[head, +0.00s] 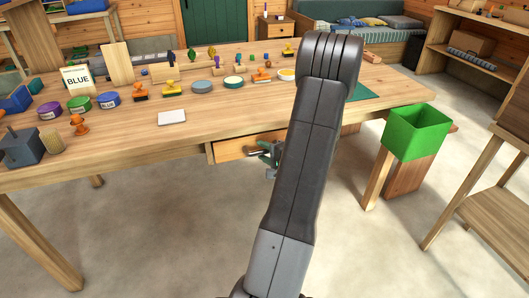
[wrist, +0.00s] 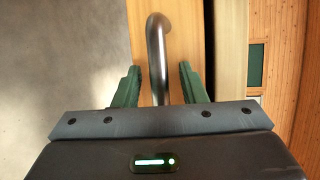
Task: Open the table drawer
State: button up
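The table drawer (head: 232,148) is a pale wood front under the front edge of the table (head: 190,131). Its front also fills the upper middle of the wrist view (wrist: 192,35). A grey metal bar handle (wrist: 157,55) stands out from it. My gripper (wrist: 160,82) has its two green fingers on either side of the handle, with a gap on both sides, so it is open around the bar. In the head view my gripper (head: 268,153) is at the drawer front, partly hidden by my arm. The right part of the drawer is hidden there too.
Stamps, ink pads and round tins (head: 108,99) stand on the tabletop, with a white card (head: 172,117) near its front edge. A green bin (head: 417,131) stands right of the table. A wooden shelf unit (head: 497,205) is at far right. The floor before the drawer is clear.

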jog(key=shift+c, duration=0.5)
grip_shut()
jog(key=shift+s+f, duration=0.15)
jog(key=shift+s, duration=0.1)
jog(key=s+d+b, duration=0.4)
jog(key=s+b, duration=0.1)
jog(key=s, duration=0.8)
jog(key=s+d+b, duration=0.4)
jog(key=s, duration=0.9)
jog(key=shift+s+d+b, duration=0.35)
jog(key=shift+o, duration=0.5)
grip_release()
jog(key=shift+d, duration=0.15)
